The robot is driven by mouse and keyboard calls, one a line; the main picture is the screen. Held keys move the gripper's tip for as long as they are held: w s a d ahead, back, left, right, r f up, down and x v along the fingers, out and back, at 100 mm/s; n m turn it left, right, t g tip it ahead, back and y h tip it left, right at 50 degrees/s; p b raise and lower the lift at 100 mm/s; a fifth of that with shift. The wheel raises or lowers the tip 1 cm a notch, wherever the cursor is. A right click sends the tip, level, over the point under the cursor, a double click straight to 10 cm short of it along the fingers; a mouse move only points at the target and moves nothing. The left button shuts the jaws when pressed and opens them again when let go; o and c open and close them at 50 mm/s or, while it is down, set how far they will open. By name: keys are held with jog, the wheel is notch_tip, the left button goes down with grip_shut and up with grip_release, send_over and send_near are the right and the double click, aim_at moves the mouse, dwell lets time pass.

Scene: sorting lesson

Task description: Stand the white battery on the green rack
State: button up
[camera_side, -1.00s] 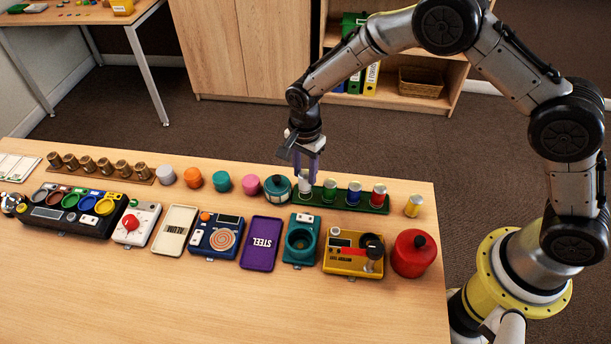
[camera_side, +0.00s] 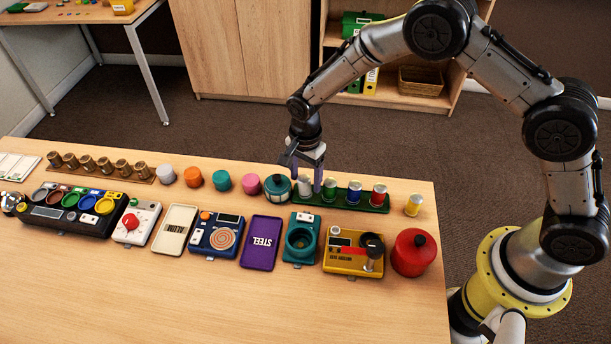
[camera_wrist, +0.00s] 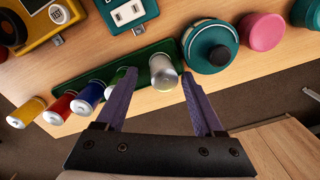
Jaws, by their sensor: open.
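The white battery (camera_side: 304,187) stands upright at the left end of the green rack (camera_side: 376,208). In the wrist view the white battery (camera_wrist: 163,74) is at the rack's end, between the spread fingers of my gripper (camera_wrist: 160,90) and apart from both. In the side view my gripper (camera_side: 306,186) is open, its purple fingers on either side of the battery. Green (camera_side: 329,191), blue (camera_side: 354,192) and red (camera_side: 378,194) batteries stand in the same rack, to the right of the white one.
A yellow battery (camera_side: 413,205) stands on the table right of the rack. A teal round pot (camera_side: 277,187) is close to the rack's left end. A yellow tester (camera_side: 345,262) and a red pot (camera_side: 413,253) stand in front. The table's front left is clear.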

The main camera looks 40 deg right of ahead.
notch_tip(320, 180, up, 12)
jog(key=shift+r, duration=0.15)
dwell(0.3)
jog(key=shift+r, duration=0.1)
notch_tip(320, 180, up, 10)
jog(key=n+t, duration=0.2)
jog(key=n, duration=0.2)
send_over(306, 179)
jog(key=s+d, duration=0.5)
jog(key=d, duration=0.1)
jog(key=s+d+r+n, duration=0.2)
jog(key=s+d+r, duration=0.2)
jog(key=s+r, duration=0.15)
jog(key=s+d+n+t, duration=0.1)
jog(key=s+n, duration=0.3)
jog(key=s, duration=0.5)
jog(key=s+d+n+t, duration=0.2)
jog(key=s+d+n, duration=0.2)
jog(key=s, duration=0.6)
jog(key=shift+d+r+t, duration=0.25)
jog(key=shift+r+t, duration=0.05)
jog(key=shift+r, duration=0.15)
